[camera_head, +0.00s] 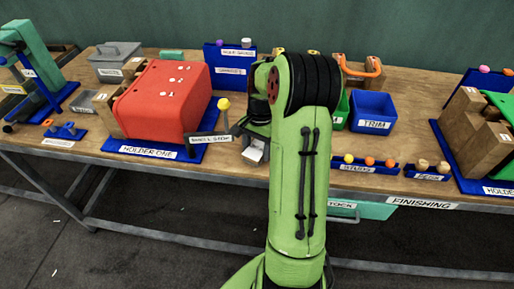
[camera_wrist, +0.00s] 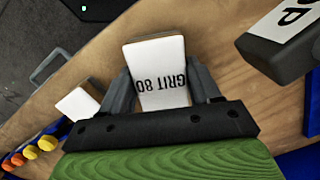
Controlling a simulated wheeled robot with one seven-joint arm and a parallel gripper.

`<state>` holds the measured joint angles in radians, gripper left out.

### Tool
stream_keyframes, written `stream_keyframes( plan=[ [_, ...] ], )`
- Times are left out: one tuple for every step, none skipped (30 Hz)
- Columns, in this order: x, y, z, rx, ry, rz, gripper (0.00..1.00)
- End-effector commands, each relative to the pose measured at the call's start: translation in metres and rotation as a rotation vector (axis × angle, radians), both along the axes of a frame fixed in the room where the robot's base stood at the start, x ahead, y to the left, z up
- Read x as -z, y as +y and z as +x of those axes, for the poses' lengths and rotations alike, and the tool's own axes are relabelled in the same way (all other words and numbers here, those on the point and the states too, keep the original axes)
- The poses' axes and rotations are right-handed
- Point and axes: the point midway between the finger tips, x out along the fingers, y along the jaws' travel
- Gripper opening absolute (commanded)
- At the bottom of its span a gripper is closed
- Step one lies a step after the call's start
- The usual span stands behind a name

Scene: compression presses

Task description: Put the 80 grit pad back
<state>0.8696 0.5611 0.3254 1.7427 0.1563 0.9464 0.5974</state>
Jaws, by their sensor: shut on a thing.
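The 80 grit pad (camera_wrist: 160,72) is a pale block with a white label reading "GRIT 80", upside down in the wrist view. My gripper (camera_wrist: 161,88) is shut on it, one dark grey finger on each side. The pad is over the wooden bench top; whether it touches the wood I cannot tell. In the head view my green arm hides much of the gripper. A white block (camera_head: 254,151) shows just left of my arm there; I cannot tell whether it is the held pad. Another white block (camera_wrist: 78,103) lies left of my gripper in the wrist view.
The grey bench stop (camera_head: 210,139) lies close by, with a yellow knob (camera_head: 224,104) near it. The red-covered holder one (camera_head: 170,100) stands left. The blue trim bin (camera_head: 372,112), studs tray (camera_head: 364,164) and another blue tray (camera_head: 428,171) are right of my arm.

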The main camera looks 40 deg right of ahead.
Motion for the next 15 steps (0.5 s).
stream_keyframes(
  plan=[
    [0.0030, 0.0002, 0.0000, 0.000, 0.001, 0.001, 0.29],
    [0.0027, 0.0001, 0.0000, 0.000, 0.001, 0.001, 0.65],
    [0.0023, 0.0002, 0.0000, 0.000, 0.001, 0.001, 0.71],
    [0.0022, 0.0002, 0.0000, 0.000, 0.001, 0.001, 0.76],
    [0.0022, 0.0002, 0.0000, 0.000, 0.001, 0.001, 0.81],
    [0.0021, 0.0001, 0.0000, 0.000, 0.001, 0.001, 0.87],
    [0.0021, 0.0001, 0.0000, 0.000, 0.001, 0.001, 0.88],
    [0.0020, 0.0001, 0.0000, 0.000, 0.001, 0.001, 0.88],
    [0.0020, 0.0001, 0.0000, 0.000, 0.001, 0.001, 0.88],
    [0.0020, 0.0001, 0.0000, 0.000, 0.001, 0.001, 0.88],
    [0.0019, 0.0001, 0.0000, 0.000, 0.001, 0.001, 0.88],
    [0.0019, 0.0001, 0.0000, 0.000, 0.001, 0.001, 0.88],
    [0.0019, 0.0001, 0.0000, 0.000, 0.001, 0.001, 0.88],
    [0.0013, 0.0002, 0.0000, 0.000, 0.000, 0.001, 0.88],
    [-0.0008, 0.0001, 0.0000, 0.000, 0.000, 0.000, 0.88]
  ],
)
